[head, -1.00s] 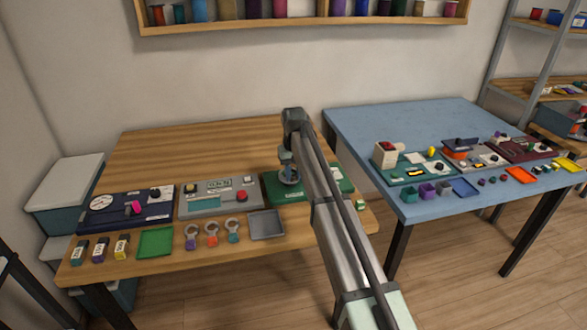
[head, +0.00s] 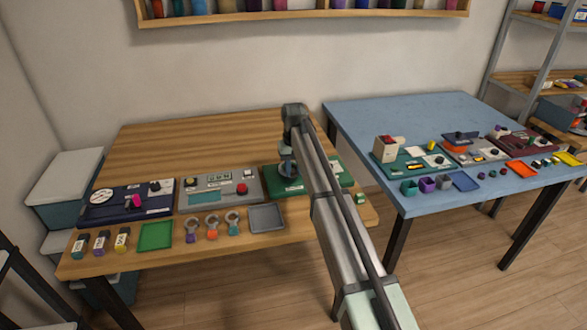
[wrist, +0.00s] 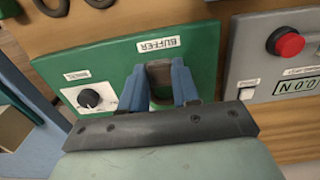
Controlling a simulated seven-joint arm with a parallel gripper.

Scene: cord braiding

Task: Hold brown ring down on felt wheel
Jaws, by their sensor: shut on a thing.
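My gripper (head: 287,168) points down over the green buffer panel (head: 270,192) on the wooden table. In the wrist view its two blue fingers (wrist: 162,88) are closed around a dark brown piece (wrist: 160,72), which looks like the brown ring, low against the panel marked BUFFER (wrist: 205,50). The felt wheel cannot be told apart under the brown piece and the fingers, so I cannot see whether the ring touches it. The arm hides part of the panel in the head view.
A panel knob (wrist: 92,98) is beside the fingers. A grey panel with a red button (head: 242,188) is adjacent. A grey tray (head: 266,218), a green tray (head: 155,236) and ring-topped tags (head: 212,228) lie in front. A blue table (head: 400,120) stands at the right.

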